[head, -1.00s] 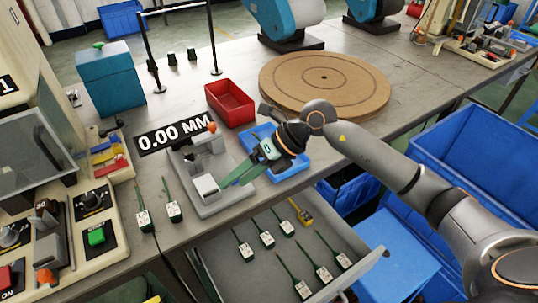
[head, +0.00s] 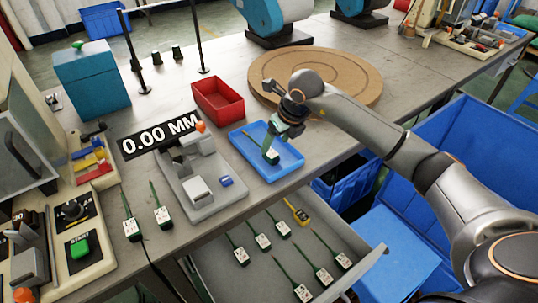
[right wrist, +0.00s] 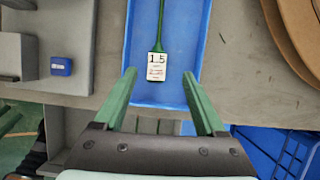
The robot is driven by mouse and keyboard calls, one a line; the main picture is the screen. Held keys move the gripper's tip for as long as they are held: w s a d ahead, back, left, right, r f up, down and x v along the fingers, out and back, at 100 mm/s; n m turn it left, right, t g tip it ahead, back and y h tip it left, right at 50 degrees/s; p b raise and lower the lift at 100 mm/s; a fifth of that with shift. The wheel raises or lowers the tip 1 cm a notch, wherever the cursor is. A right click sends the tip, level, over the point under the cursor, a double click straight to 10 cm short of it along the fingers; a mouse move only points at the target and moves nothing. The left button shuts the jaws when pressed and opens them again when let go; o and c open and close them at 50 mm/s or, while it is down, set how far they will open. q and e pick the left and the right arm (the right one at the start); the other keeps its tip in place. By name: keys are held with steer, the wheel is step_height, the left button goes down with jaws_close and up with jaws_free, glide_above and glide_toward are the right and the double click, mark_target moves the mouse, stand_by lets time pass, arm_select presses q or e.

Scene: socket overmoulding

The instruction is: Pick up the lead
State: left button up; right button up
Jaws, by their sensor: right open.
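A lead with a thin green cable and a white label reading 15 (right wrist: 157,66) lies in the blue tray (right wrist: 206,20). In the head view its label end (head: 271,157) points to the front of the tray (head: 290,170). My right gripper (head: 279,140) is over the tray at the lead, fingers pointing down. In the right wrist view its two green fingers (right wrist: 159,75) are open and apart, with the label end in line between their tips. I cannot tell how high the tips are above it. My left gripper is not in view.
A grey gauge fixture (head: 203,205) with a small blue block (head: 226,181) stands left of the tray. A red bin (head: 218,101) and round wooden board (head: 345,75) are behind. Two leads (head: 131,228) lie on the table; the open drawer (head: 290,228) holds several more.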

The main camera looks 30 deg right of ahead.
mark_target(271, 153)
steer(key=x, duration=0.4)
steer(key=shift+s+a+f, duration=0.15)
steer(key=shift+a+f, duration=0.05)
steer(key=shift+f, duration=0.25)
jaws_close()
